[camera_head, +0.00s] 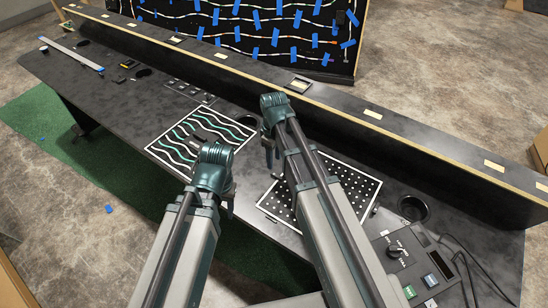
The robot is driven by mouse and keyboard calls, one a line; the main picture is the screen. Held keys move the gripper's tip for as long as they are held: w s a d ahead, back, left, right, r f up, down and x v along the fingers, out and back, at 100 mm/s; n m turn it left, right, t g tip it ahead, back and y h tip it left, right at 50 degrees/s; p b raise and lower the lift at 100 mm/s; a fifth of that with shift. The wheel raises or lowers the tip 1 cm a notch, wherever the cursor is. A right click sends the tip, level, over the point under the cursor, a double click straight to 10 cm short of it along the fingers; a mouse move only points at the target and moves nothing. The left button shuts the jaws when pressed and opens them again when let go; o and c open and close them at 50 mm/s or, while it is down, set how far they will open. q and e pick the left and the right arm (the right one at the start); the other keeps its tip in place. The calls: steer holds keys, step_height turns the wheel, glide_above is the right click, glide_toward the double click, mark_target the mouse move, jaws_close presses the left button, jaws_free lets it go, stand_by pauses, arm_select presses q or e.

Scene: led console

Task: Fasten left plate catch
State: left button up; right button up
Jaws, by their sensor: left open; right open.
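The left plate (163,152) is a dark panel with a white border and wavy white and teal lines, lying on the long dark console. My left arm and wrist cover its lower right part. Small dark pieces (196,138) show over the plate beside my wrist; I cannot tell what they are. No catch can be made out clearly. My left gripper (230,204) is open and points down near the plate's lower right corner. My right gripper (269,155) is open and points down, right of the left plate and above the dotted plate (360,187).
A raised ledge (350,107) with pale labels runs along the console's back. A control box (405,255) with a knob and buttons sits at the right with cables. A round recess (413,208) is beside it. A long pale bar (72,54) lies at the far left.

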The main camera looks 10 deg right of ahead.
step_height(320, 180, up, 7)
steer(key=p, duration=0.5)
steer(key=shift+p, duration=0.3)
steer(key=shift+f, duration=0.1)
steer(key=s+a+m, duration=0.2)
steer(key=s+a, duration=0.1)
steer(key=s, duration=0.5)
steer(key=s+a+m+h, duration=0.1)
steer(key=s+a+m, duration=0.2)
steer(key=s, duration=0.5)
steer(key=shift+s+a, duration=0.15)
steer(key=shift+s, duration=0.05)
steer(key=shift+r, duration=0.2)
